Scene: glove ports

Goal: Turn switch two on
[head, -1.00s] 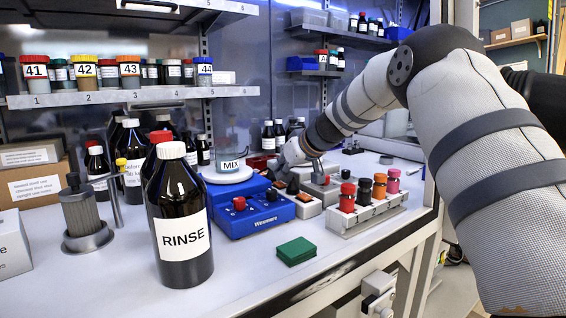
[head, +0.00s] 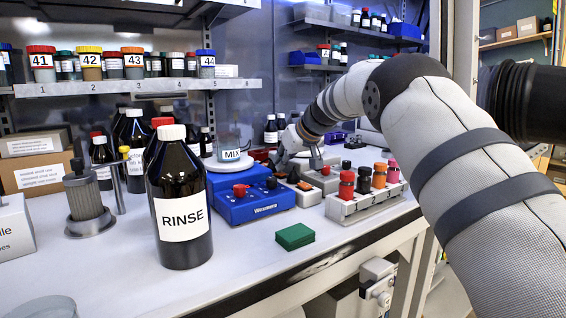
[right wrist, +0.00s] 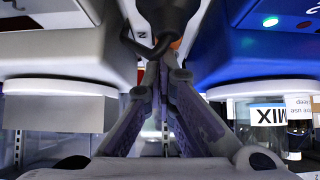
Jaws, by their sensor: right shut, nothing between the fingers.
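A small pale switch box (head: 307,197) with an orange rocker sits just right of the blue Mix device (head: 250,207). My right gripper (head: 283,174) is low over that box, its fingers shut and empty, pointing down. In the right wrist view the shut fingers (right wrist: 163,66) meet close to a dark piece with a bit of orange and a small label that seems to be a 2 (right wrist: 140,37). The fingertips hide much of the rocker, so I cannot tell its position or whether they touch it. My left gripper is not in view.
A rack of small bottles (head: 365,205) stands right of the switch box. A second pale box (head: 322,181) with a red knob stands behind. The front bench is mostly clear.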

